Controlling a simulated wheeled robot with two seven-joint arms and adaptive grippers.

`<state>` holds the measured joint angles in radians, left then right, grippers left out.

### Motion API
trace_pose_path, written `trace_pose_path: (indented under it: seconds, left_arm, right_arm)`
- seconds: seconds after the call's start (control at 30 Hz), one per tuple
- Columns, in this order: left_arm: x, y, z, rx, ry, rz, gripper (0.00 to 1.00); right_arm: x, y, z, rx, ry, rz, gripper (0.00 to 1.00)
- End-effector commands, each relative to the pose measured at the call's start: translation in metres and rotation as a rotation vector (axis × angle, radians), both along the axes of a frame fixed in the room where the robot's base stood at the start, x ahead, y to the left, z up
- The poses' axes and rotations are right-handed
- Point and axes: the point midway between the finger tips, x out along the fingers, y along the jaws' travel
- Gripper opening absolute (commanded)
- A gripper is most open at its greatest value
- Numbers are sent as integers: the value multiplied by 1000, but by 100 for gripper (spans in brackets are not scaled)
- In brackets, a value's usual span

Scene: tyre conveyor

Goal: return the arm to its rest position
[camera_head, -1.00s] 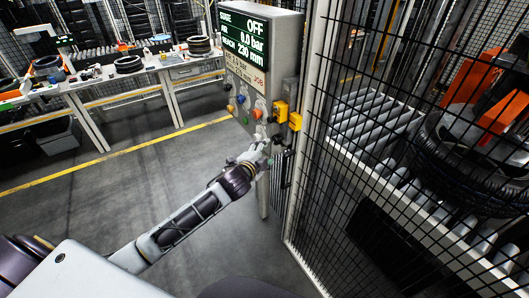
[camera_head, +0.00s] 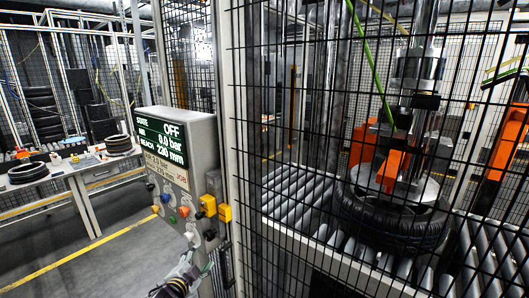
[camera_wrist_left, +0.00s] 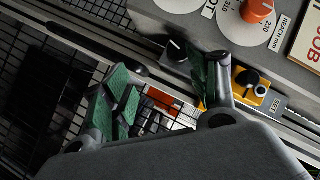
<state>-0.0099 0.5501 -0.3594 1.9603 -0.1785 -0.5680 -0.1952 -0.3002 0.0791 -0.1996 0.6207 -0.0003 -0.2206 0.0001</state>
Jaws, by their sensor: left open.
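My left arm comes up from the bottom edge of the head view, with the left gripper (camera_head: 190,268) just below the control box (camera_head: 203,143). The gripper shows small there. In the left wrist view its green-padded fingers (camera_wrist_left: 166,95) are spread apart with nothing between them. They are close to the panel's lower part, by a black knob (camera_wrist_left: 177,50) and a yellow block with a black knob (camera_wrist_left: 252,86). Whether the fingers touch the panel I cannot tell. My right gripper is in no view.
The panel screen (camera_head: 160,137) reads OFF, 0.0 bar and 230 mm. A mesh fence (camera_head: 285,110) stands right of it. Behind the mesh a tyre (camera_head: 390,225) lies on the roller conveyor (camera_head: 300,208) under a metal press column. A bench (camera_head: 70,165) with tyres stands at left.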

Motion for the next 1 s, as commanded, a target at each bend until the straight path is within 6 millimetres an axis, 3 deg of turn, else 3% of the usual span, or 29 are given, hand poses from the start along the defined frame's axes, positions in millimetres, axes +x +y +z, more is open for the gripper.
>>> trace_pose_path:
  seconds: [0.3,0.57,0.77,1.0]
  left_arm:
    - [11,51,-94,-78,114,76,60]
    - [3,93,-178,-143,215,159,60]
    - [-18,122,-246,-188,302,231,60]
    - [-64,151,-333,-236,418,322,60]
  right_arm:
    - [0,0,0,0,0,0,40]
    - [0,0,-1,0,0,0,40]
    - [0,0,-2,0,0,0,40]
    - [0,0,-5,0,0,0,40]
